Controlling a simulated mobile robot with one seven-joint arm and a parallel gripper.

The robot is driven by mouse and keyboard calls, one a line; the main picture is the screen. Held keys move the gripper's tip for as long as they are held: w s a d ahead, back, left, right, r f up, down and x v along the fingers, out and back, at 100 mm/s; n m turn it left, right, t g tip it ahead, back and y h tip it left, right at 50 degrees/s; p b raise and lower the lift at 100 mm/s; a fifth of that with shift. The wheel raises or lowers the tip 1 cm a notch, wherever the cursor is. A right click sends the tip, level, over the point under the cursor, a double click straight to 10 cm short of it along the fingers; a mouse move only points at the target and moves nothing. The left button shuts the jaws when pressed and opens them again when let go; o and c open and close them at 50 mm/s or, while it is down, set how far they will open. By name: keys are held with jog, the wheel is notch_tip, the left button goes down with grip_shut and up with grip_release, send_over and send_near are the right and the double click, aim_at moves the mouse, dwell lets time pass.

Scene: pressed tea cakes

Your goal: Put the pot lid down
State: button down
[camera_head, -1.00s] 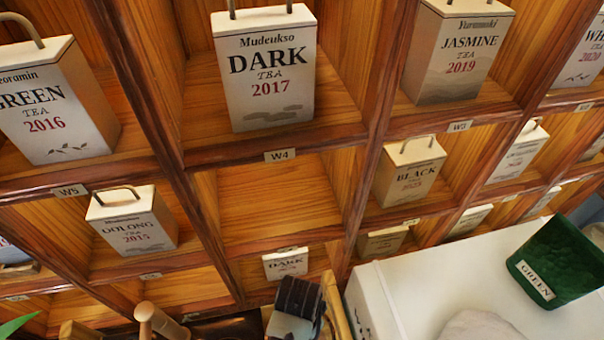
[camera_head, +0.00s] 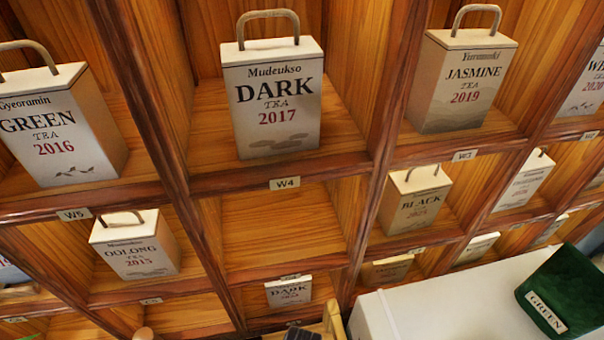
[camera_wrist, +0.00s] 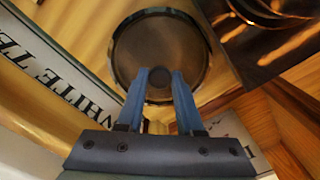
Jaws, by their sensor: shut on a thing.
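The pot lid (camera_wrist: 128,50) is round and dark with a shiny metal rim, in the upper middle of the wrist view. My gripper (camera_wrist: 160,84) reaches up to its centre with two blue fingers, shut on the dark knob, which shows between the fingertips. The fingers hide part of the lid. Whether the lid touches a surface under it cannot be told. In the head view the lid does not show; only a dark piece shows at the bottom edge.
A box lettered WHITE TE (camera_wrist: 60,84) lies left of the lid. A dark glossy surface (camera_wrist: 285,48) is at upper right. In the head view, wooden shelves hold tea boxes such as the DARK tea box (camera_head: 272,132). A green container (camera_head: 568,290) stands on a white top (camera_head: 450,305).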

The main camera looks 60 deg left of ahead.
jog(key=shift+f, duration=0.1)
jog(key=c, duration=0.5)
grip_release()
jog(key=shift+c, duration=0.2)
notch_tip(320, 180, up, 12)
